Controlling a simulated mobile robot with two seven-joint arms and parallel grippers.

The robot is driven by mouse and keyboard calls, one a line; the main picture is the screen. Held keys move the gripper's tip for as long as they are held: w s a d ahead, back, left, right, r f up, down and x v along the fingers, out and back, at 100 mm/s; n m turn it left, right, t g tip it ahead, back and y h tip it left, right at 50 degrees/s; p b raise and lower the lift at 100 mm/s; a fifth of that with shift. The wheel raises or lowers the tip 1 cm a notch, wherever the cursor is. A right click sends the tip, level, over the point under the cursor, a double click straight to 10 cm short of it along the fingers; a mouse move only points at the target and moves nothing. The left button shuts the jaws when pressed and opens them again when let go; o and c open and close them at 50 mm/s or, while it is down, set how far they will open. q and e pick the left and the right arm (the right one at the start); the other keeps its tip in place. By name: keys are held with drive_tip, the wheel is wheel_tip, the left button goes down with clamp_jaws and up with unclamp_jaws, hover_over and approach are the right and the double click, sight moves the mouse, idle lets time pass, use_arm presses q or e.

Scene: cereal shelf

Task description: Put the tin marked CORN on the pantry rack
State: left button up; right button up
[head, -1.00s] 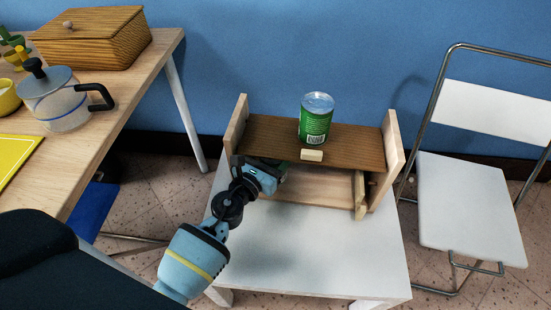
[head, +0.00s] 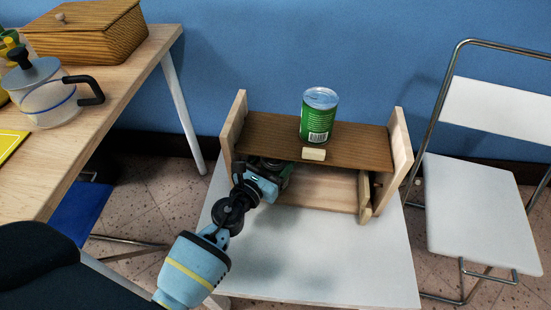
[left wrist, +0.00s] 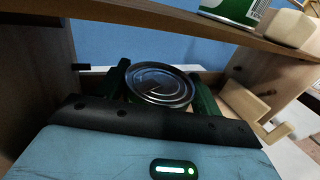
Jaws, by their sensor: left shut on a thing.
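My left gripper (head: 270,178) reaches into the lower level of the wooden pantry rack (head: 255,133), under its upper board near the left side. In the left wrist view the gripper (left wrist: 162,84) is shut on a tin (left wrist: 160,85) with a round metal lid. The lid faces the camera; the tin's label is hidden, so I cannot read any marking. I cannot tell whether the tin touches the lower board. A green tin (head: 318,115) with a barcode stands upright on the upper board, its bottom edge also showing in the left wrist view (left wrist: 230,9). My right gripper is not in view.
A small pale block (head: 314,155) sits at the upper board's front edge. A wooden piece (head: 365,192) stands at the lower level's right. The rack is on a white table (head: 330,265), clear in front. A folding chair (head: 480,200) is right; a wooden table (head: 140,85) is left.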

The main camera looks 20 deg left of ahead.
use_arm(q)
drive_tip(key=o, duration=1)
drive_tip(key=shift+s+a+r, duration=0.1)
drive_tip(key=shift+s+a, duration=0.25)
drive_tip(key=shift+s, duration=1.65)
drive_tip(key=shift+s+a+f, duration=0.1)
drive_tip(key=shift+s+a, duration=0.25)
drive_tip(key=shift+s, duration=1.6)
drive_tip(key=shift+s+a+r, duration=0.1)
drive_tip(key=shift+s+a, duration=0.25)
drive_tip(key=shift+s, duration=1.65)
